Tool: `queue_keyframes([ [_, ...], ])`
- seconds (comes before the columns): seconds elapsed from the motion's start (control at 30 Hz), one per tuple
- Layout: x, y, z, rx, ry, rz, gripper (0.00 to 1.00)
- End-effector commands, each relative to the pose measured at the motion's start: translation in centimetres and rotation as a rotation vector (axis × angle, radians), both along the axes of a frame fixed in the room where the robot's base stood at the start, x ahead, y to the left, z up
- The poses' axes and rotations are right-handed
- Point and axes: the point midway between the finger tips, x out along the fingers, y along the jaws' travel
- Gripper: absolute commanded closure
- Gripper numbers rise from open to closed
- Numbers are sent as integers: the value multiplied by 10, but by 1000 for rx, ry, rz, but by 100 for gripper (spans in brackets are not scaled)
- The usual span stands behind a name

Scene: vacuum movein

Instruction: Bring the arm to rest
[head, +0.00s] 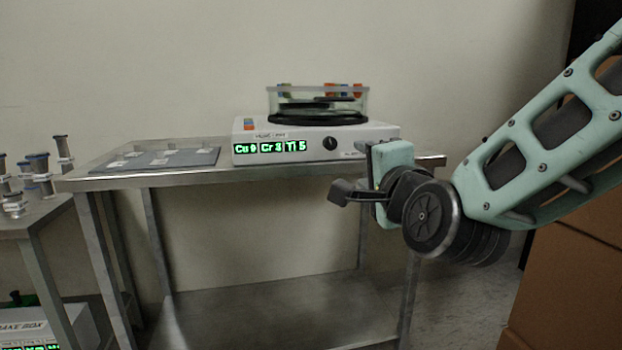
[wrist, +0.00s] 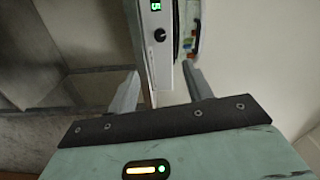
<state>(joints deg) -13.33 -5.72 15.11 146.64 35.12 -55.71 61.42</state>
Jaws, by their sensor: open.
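My gripper (head: 348,192) is at the right of the head view, in front of the right end of a steel table (head: 210,167) and a little below the machine on it. In the wrist view my gripper (wrist: 158,82) shows two grey fingers set apart, with nothing held between them. The white machine (head: 315,137) has a green display, a black knob and a clear chamber on top. Its side with the knob shows beyond the fingers in the wrist view (wrist: 160,60). My arm comes in from the upper right.
A grey mat (head: 155,159) with small pale pieces lies on the steel table's left. A side table (head: 35,218) at the left holds several metal fittings, with a box marked BAKE BOX (head: 40,325) below. Brown boxes (head: 565,285) stand at the lower right. A plain wall is behind.

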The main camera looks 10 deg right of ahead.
Motion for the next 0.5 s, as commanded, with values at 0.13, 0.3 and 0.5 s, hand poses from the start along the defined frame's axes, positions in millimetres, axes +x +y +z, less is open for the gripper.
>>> queue_keyframes([
  [0.13,-3,15,-13,-65,64,60,50],
  [0.3,-27,65,-67,-339,290,312,50],
  [0.5,-99,107,-140,-796,560,746,50],
])
